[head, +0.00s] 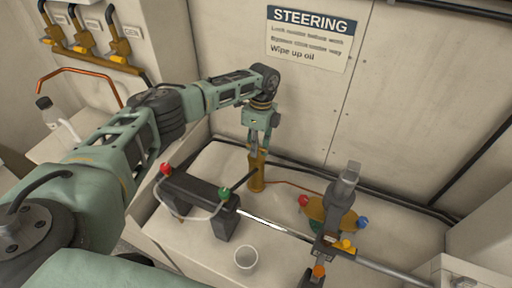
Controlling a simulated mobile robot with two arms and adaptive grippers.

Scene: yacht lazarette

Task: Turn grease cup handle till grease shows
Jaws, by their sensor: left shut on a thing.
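The brass grease cup (257,178) stands upright on the white ledge, close to the back wall. My left gripper (257,148) reaches down onto it from above. It is shut on the handle at the cup's top, and the fingers hide most of that handle. I see no grease at this size. My right gripper is not in view.
A dark steering cylinder (200,195) with red and green caps lies left of a steel rod (275,226). A quadrant assembly (328,212) is at right. A white cup (246,258) stands in front. A steering sign (309,38) hangs behind.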

